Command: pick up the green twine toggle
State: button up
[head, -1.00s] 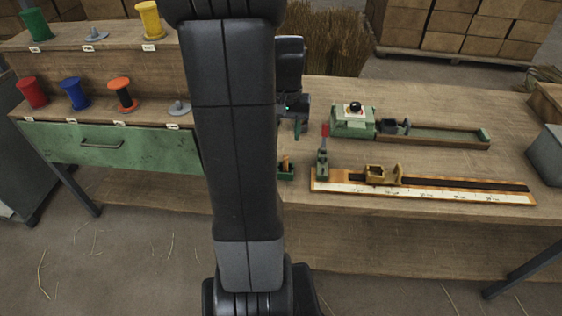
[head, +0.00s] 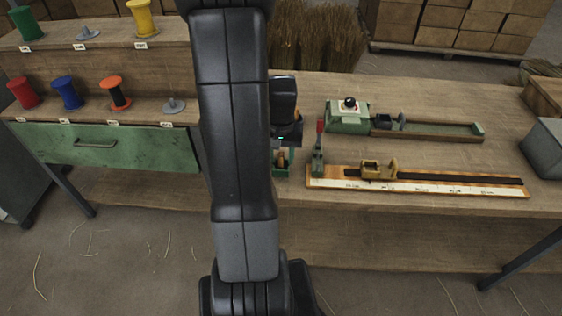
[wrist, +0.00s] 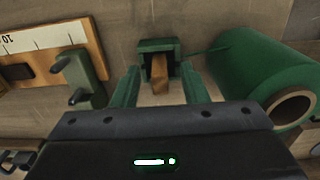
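The toggle is a small wooden piece (wrist: 160,72) seated in a dark green holder (wrist: 157,45) in the wrist view. A thin green strand runs from beside the holder toward a large green spool (wrist: 262,68) on the right. My gripper (wrist: 161,84) is open, with one green finger on each side of the toggle; no contact can be made out. The toggle (head: 282,158) is partly hidden there.
A green clamp with a red handle (head: 318,155) stands close to the right, beside a measuring board (head: 450,185). A green device with a black knob (head: 348,115) sits behind. Spools (head: 67,92) stand on the stepped rack at left. My arm hides part of the bench.

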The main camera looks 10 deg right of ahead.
grip_shut()
